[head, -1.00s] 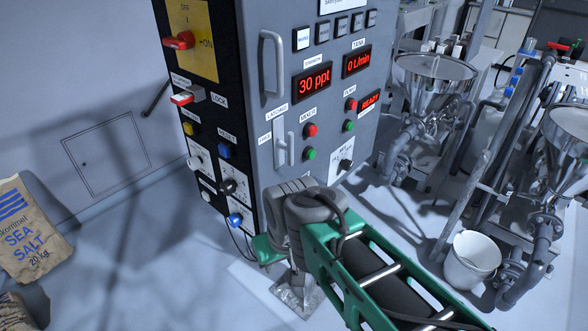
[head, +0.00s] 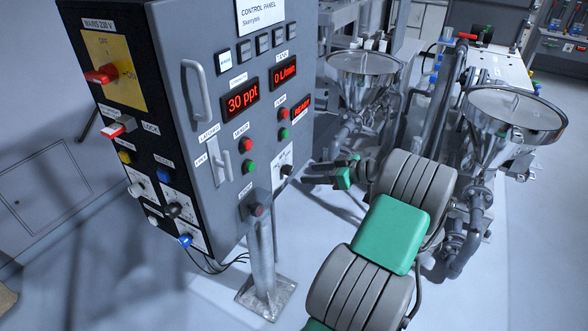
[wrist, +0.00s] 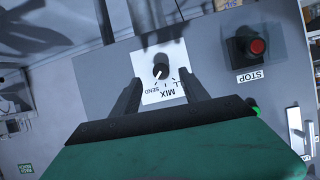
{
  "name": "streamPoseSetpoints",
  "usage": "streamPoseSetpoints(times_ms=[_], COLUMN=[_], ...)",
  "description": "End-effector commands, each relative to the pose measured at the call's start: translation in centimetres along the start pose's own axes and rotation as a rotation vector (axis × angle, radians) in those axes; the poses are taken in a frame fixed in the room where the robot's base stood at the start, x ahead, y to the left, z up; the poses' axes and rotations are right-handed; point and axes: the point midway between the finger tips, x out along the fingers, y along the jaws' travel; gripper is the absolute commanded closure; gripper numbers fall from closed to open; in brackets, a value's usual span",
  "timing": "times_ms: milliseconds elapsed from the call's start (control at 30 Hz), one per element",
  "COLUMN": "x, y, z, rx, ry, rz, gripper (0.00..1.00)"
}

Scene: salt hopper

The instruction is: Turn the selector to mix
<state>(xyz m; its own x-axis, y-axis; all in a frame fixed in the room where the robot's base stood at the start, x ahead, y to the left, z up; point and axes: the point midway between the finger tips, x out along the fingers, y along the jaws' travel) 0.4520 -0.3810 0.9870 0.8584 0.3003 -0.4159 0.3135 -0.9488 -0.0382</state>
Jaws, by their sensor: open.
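The selector (wrist: 161,67) is a black knob with a white pointer on a white plate (wrist: 152,92). The wrist view shows it upside down, with the pointer slanting to the lower left, on the side of the SEND label; MIX is printed beside it at the middle. In the head view the selector (head: 286,170) is small, at the lower right of the panel front. My gripper (wrist: 161,79) is open, its dark fingers on either side of the knob in the wrist view. In the head view my gripper (head: 305,174) is just right of the selector; contact cannot be told.
The grey control panel (head: 215,120) carries red and green buttons, displays and a door handle (head: 196,92). A red stop button (wrist: 257,46) is close to the selector. A metal post (head: 262,250) stands below the panel. Steel hoppers (head: 503,118) and pipes stand at right.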

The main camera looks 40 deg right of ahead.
Motion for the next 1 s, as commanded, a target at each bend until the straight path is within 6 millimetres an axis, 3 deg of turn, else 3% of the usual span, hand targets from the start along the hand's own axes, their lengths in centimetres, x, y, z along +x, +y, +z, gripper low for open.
streamPoseSetpoints(times_ms=[133, 500, 800, 1000], x=[0.6, 6.9, 7.4, 7.4], y=[0.0, 0.0, 0.0, 0.0], z=[-0.9, -1.2, -1.0, -1.0], rx=[-0.049, -0.046, -0.045, -0.045], ry=[0.042, 0.037, 0.036, 0.036], rz=[-0.008, -0.008, -0.005, -0.006], gripper=[0.47, 0.47, 0.47, 0.64])
